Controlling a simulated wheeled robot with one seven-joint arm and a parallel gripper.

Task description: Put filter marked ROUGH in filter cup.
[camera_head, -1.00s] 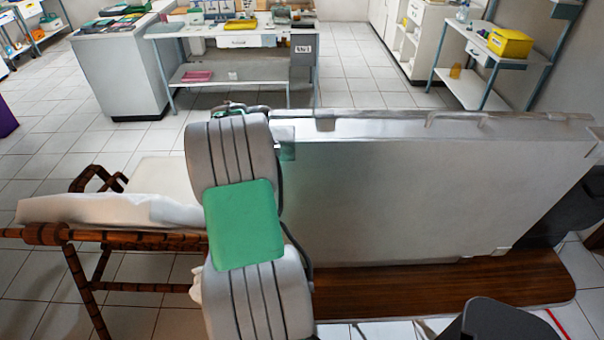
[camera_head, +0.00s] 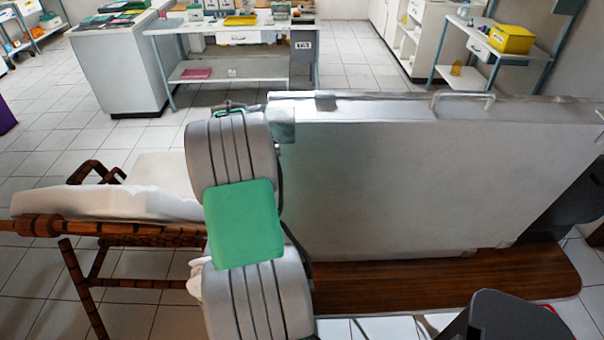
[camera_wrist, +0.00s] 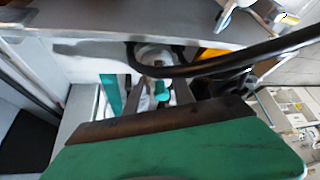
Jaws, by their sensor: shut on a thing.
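My gripper (camera_wrist: 160,98) shows small in the wrist view, beyond a green block with a dark edge that I take for part of my arm. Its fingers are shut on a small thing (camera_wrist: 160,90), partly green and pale. I cannot make out its shape or any ROUGH mark. A round whitish cup-like thing (camera_wrist: 154,54) is just beyond the fingers, partly behind a black hose. I cannot tell whether it is the filter cup or whether the held thing touches it. In the head view my arm hides the gripper.
A large grey upright case (camera_head: 430,180) stands right of my arm on a brown wooden base (camera_head: 450,278). A black hose (camera_wrist: 245,52) crosses above the fingers. A bed with a wooden frame (camera_head: 110,232) stands left. Tables with trays (camera_head: 235,31) are far behind.

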